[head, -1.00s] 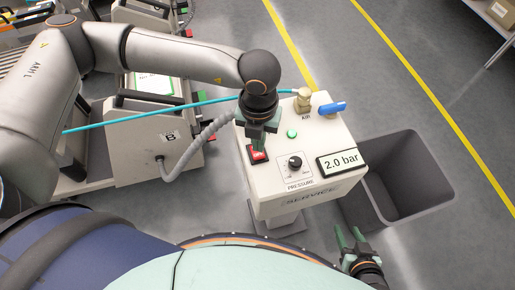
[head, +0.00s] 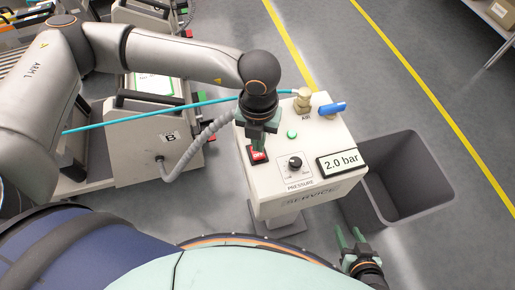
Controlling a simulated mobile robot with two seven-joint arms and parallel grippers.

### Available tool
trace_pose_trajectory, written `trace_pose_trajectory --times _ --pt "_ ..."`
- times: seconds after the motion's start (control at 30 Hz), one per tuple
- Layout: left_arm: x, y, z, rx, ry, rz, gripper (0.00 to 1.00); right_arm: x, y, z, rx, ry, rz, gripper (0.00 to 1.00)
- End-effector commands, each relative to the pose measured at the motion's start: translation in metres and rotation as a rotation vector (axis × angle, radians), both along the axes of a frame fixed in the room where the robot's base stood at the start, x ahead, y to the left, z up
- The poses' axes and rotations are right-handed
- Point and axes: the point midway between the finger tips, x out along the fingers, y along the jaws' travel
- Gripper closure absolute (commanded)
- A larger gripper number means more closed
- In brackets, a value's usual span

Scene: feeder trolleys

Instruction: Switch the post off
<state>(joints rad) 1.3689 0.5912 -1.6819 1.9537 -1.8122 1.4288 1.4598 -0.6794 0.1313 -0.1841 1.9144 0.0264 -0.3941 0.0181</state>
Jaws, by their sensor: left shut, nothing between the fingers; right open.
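The white service post (head: 328,136) stands in the middle of the head view. On its top are a red switch (head: 258,156) with white lettering that seems to read OFF, a lit green lamp (head: 292,134), a black pressure knob (head: 295,163) and a display (head: 343,162) reading 2.0 bar. A blue valve handle (head: 332,108) sits beside the brass air fitting. My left gripper (head: 258,147) is shut and empty, pointing down at the switch's far edge; I cannot tell if it touches. My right gripper (head: 350,238) is open and empty, low in front of the post.
A teal air hose (head: 180,106) runs left from the brass fitting (head: 303,97). A grey corrugated hose (head: 196,150) links the post to trolley B (head: 150,150) at left. An empty dark grey bin (head: 425,200) stands right of the post.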

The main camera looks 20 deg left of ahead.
Motion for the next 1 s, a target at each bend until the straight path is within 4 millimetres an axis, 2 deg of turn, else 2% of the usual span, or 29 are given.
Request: trace_pose_trajectory --times 1.0 --pt "0.0 -0.0001 -0.0068 0.0 0.0 0.0 1.0 0.0002 0.0 -0.0069 0.0 0.0 0.0 0.5"
